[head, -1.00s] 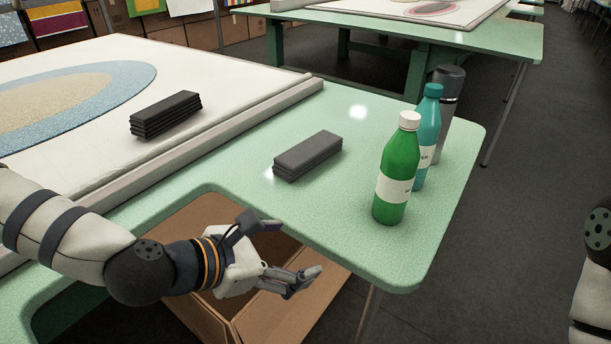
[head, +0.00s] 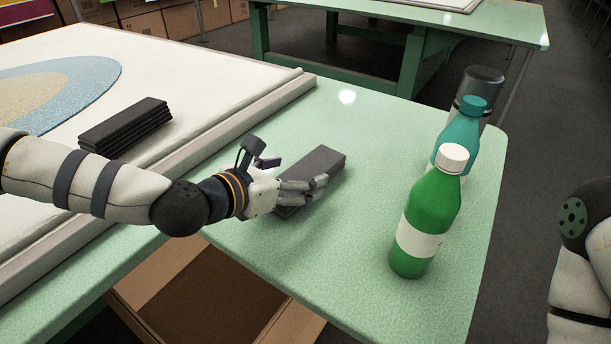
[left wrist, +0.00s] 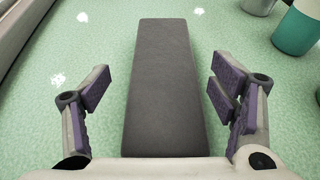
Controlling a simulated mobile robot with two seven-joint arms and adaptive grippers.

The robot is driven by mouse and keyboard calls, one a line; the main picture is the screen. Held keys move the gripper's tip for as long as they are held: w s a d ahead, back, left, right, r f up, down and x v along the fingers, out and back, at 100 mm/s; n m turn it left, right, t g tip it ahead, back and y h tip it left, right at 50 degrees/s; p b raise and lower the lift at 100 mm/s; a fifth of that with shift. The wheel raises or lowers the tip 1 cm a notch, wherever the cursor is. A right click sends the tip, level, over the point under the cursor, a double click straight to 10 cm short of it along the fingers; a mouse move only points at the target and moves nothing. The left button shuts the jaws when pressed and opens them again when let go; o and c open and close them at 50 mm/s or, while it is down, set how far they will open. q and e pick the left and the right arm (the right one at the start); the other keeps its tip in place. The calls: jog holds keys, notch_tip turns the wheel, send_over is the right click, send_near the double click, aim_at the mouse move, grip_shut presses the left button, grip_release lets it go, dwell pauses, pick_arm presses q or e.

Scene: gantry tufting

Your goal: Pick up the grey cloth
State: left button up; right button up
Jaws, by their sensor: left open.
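The grey cloth (head: 318,168) is a folded, dark grey stack lying on the green table, right of the white frame. In the left wrist view the cloth (left wrist: 163,85) runs lengthwise up the middle. My left gripper (head: 297,187) is at the near end of the cloth and hides part of it in the head view. In the left wrist view the left gripper (left wrist: 158,92) is open, with its fingers on either side of the cloth and a strip of green table showing on each side. My right gripper is out of view; only part of that arm shows at the right edge.
A green bottle (head: 428,215), a teal bottle (head: 461,137) and a grey flask (head: 482,85) stand on the green table (head: 350,260) to the right. A black folded stack (head: 125,127) lies on the white framed cloth at left. An open cardboard box (head: 215,290) is below the table edge.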

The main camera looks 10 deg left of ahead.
pick_arm(q)
jog(key=shift+x, duration=1.15)
jog(key=shift+r, duration=0.1)
jog(key=c, duration=1.3)
